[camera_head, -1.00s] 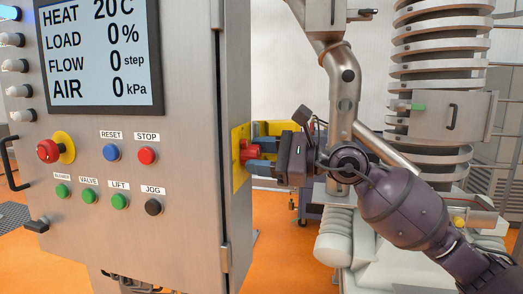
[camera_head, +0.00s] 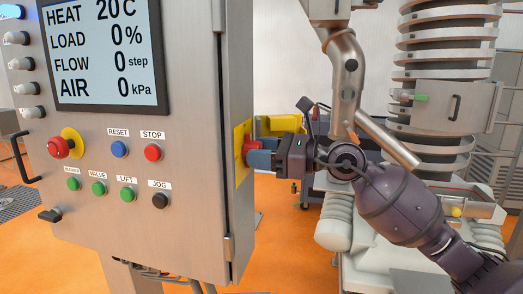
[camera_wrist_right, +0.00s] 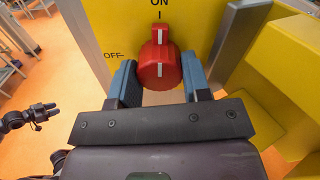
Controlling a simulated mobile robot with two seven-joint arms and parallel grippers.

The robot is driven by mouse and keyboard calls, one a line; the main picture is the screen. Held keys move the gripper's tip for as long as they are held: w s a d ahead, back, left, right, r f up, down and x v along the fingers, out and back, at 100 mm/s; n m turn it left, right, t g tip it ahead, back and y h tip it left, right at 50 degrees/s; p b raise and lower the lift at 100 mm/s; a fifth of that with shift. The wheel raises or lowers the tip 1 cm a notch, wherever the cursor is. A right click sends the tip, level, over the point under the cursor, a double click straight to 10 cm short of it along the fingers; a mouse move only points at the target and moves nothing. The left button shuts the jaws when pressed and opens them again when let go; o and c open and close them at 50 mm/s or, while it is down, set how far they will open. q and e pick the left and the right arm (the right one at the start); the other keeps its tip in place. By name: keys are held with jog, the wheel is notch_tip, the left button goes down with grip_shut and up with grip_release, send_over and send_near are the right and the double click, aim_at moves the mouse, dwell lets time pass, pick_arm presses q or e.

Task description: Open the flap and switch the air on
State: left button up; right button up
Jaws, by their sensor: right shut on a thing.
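The red switch knob (camera_wrist_right: 158,66) sits on a yellow plate (camera_wrist_right: 98,14). Its white line is upright, towards the ON mark; OFF is at the left. My right gripper (camera_wrist_right: 159,80) has its blue-grey fingers on either side of the knob, shut on it. In the head view, the knob (camera_head: 247,149) is on the cabinet's right side, partly hidden by the right gripper (camera_head: 262,150). The yellow flap (camera_head: 281,124) stands open behind the gripper; it also shows at the right of the wrist view (camera_wrist_right: 285,75). A small dark gripper, apparently my left (camera_wrist_right: 47,112), shows at the left of the wrist view.
The grey control cabinet (camera_head: 185,215) fills the left, with several buttons and a display (camera_head: 108,50) reading AIR 0 kPa. A bent metal pipe (camera_head: 345,80) and ribbed column (camera_head: 447,60) stand close to my right arm. The orange floor (camera_head: 285,235) below is clear.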

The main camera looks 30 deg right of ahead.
jog(key=o, duration=0.8)
jog(key=shift+c, duration=0.2)
jog(key=shift+o, duration=0.8)
jog(key=b+v, duration=0.2)
jog(key=v, duration=0.9)
jog(key=shift+w, duration=0.1)
